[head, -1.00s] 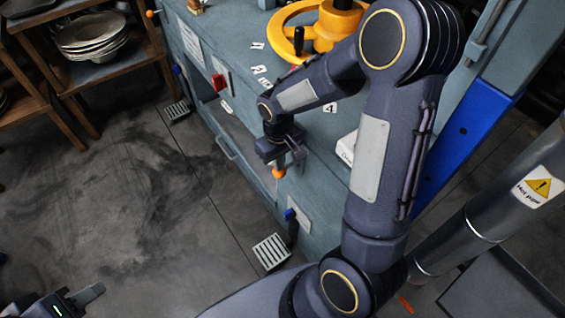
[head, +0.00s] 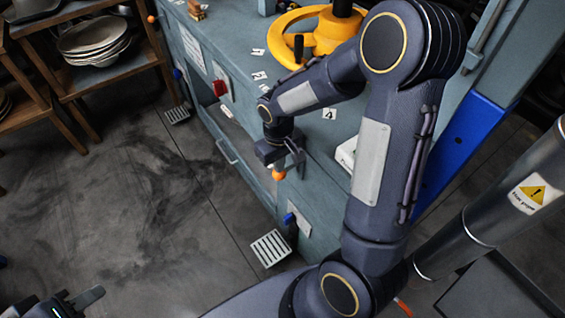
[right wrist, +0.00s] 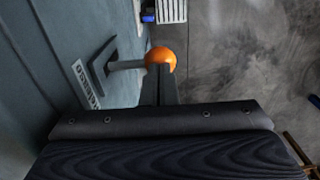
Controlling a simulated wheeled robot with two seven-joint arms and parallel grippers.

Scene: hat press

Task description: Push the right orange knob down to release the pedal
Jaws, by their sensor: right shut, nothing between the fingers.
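The right orange knob (head: 278,174) is a ball on the front side of the blue-grey press. In the right wrist view the knob (right wrist: 161,59) sits on the end of a grey lever (right wrist: 126,65) coming out of a dark slot. My right gripper (head: 290,164) is shut and empty, just above the knob in the head view; I cannot tell whether it touches it. The white slatted pedal (head: 271,248) is near the floor below, and it also shows at the top of the right wrist view (right wrist: 172,11). My left gripper (head: 78,301) is partly in view at the lower left, away from the press.
The press top (head: 310,125) carries a yellow handwheel (head: 323,40). Another orange knob (head: 151,19) and pedal (head: 178,115) are at the press's far end. A shelf with plates (head: 92,38) stands at the upper left. A hot pipe (head: 490,215) runs at the right. Open floor lies left.

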